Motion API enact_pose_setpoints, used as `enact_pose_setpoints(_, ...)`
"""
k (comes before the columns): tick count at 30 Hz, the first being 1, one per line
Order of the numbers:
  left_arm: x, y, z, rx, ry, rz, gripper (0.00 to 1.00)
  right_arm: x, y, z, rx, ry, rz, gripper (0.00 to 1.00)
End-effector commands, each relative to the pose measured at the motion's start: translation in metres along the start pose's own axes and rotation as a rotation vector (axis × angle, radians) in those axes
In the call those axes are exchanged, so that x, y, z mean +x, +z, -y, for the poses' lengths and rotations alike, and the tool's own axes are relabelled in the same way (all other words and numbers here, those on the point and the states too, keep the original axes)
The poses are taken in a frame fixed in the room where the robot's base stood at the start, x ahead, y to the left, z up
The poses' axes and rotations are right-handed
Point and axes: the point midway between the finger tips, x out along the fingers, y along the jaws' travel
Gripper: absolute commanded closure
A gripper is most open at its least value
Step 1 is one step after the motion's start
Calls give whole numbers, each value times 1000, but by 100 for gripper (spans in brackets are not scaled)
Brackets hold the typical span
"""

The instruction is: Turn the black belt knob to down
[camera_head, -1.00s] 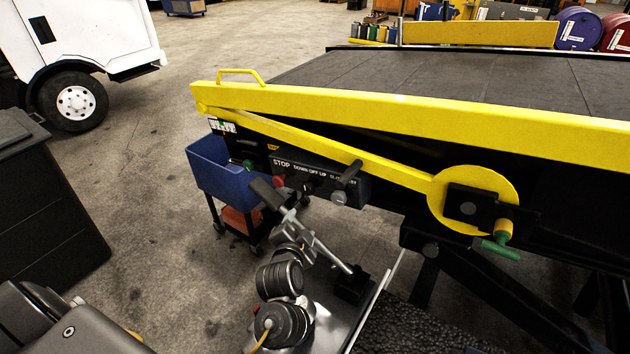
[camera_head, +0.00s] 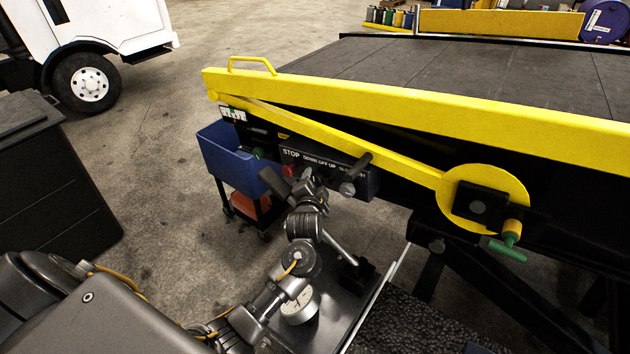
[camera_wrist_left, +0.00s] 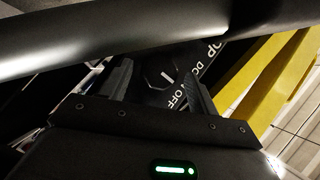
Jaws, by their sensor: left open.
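The black control panel (camera_head: 330,174) hangs under the yellow rail, with the labels STOP and DOWN OFF UP. My left gripper (camera_head: 308,180) is at the panel below the DOWN OFF UP label and hides the belt knob in the head view. In the left wrist view the round black knob (camera_wrist_left: 158,75) shows a white pointer line and lies between the two open fingers of my left gripper (camera_wrist_left: 158,72). A gap shows on both sides of the knob. The OFF label is near the right finger. My right gripper is not in view.
A red stop button (camera_head: 289,171) sits just left of my gripper. The yellow rail (camera_head: 420,112) runs above. A blue bin cart (camera_head: 226,154) stands at the left, and a silver bar crosses the wrist view.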

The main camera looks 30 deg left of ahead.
Motion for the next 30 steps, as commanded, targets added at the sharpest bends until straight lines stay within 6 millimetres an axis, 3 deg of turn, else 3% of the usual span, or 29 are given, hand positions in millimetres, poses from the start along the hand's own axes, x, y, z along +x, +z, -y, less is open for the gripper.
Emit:
enact_pose_setpoints(12, 10, 1, 0, -1, 0, 0, 40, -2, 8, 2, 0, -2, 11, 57)
enact_pose_setpoints(22, 10, 1, 0, -1, 0, 0, 82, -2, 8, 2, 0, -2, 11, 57)
enact_pose_setpoints(30, 10, 0, 0, -26, 14, 3, 84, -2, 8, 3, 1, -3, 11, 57)
